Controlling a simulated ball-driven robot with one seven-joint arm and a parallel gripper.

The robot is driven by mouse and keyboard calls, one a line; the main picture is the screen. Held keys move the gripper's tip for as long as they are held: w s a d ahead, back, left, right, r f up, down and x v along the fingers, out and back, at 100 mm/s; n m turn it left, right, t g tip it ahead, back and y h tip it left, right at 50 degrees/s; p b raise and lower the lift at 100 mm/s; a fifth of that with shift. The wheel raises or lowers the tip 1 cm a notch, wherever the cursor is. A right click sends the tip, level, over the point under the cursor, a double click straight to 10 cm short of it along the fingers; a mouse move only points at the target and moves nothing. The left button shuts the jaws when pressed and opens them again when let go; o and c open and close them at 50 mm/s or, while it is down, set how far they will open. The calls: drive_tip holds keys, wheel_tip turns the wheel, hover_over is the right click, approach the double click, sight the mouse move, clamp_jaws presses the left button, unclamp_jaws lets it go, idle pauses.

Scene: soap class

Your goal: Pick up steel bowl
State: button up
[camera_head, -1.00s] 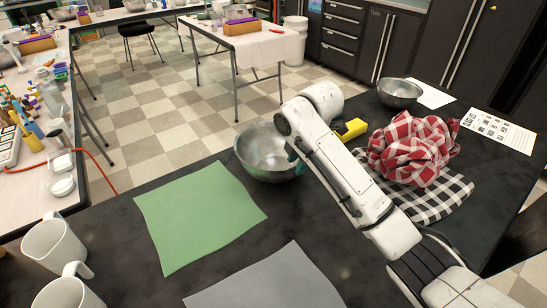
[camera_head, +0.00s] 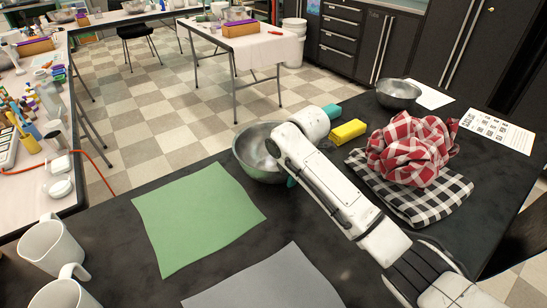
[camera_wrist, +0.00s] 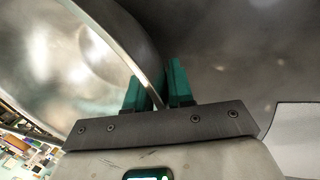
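The large steel bowl (camera_head: 250,158) stands on the black table behind the green mat, its right side hidden by my arm. A smaller steel bowl (camera_head: 398,94) stands farther back right. In the wrist view, the large bowl (camera_wrist: 62,50) fills the left side, and its rim runs down between the two teal fingertips of my gripper (camera_wrist: 157,88). The fingers are apart, one inside and one outside the rim, with a gap visible around it. In the head view my gripper is mostly hidden behind my arm at the bowl's right edge.
A yellow block (camera_head: 347,132) and a teal block (camera_head: 332,111) lie right of the bowl. A red checked cloth (camera_head: 410,150) sits on a black-and-white cloth (camera_head: 425,205). A green mat (camera_head: 195,220), grey mat (camera_head: 268,285) and white mugs (camera_head: 52,247) are nearer.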

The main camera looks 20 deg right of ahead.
clamp_jaws()
drive_tip(key=shift+r, duration=0.15)
